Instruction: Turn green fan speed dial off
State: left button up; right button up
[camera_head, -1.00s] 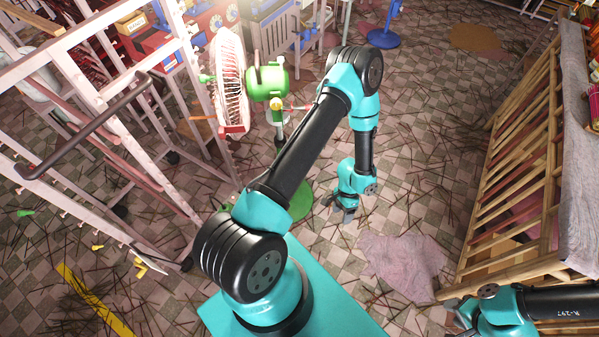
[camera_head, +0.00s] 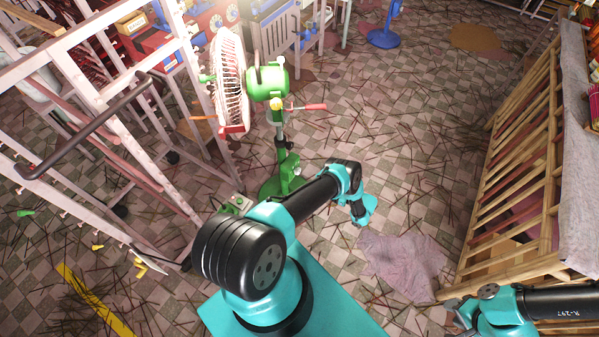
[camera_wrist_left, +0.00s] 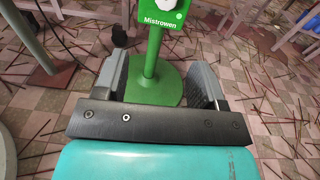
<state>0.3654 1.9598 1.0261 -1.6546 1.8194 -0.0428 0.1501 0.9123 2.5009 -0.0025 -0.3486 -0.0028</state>
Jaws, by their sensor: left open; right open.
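The green fan (camera_head: 268,82) stands left of centre in the head view, its pole rising from a round green base (camera_head: 270,188). A green control box (camera_head: 289,165) sits low on the pole. In the left wrist view the box (camera_wrist_left: 160,24) reads "Mistrowen" and carries a white knob (camera_wrist_left: 163,3), cut by the top edge. My left gripper (camera_wrist_left: 159,75) is open and empty, its fingers framing the pole and base in that picture. Its fingertips cannot be made out in the head view. My right gripper (camera_head: 463,313) is open at the lower right, far from the fan.
A white metal rack (camera_head: 110,100) stands close on the left. A slatted wooden rack (camera_head: 515,165) stands on the right. A crumpled cloth (camera_head: 402,263) lies on the checkered floor. Thin sticks are scattered about.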

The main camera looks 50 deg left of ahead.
aim_at(299, 171)
pick_arm(q)
jog(key=shift+w+d+r+y, duration=0.1)
jog(key=shift+w+r+y, duration=0.1)
jog(key=shift+y, duration=0.3)
jog(key=x, duration=1.7)
jog(key=shift+w+a+f, duration=0.1)
jog(key=shift+a+f, duration=0.05)
jog(key=shift+a, duration=0.15)
jog(key=c, duration=0.9)
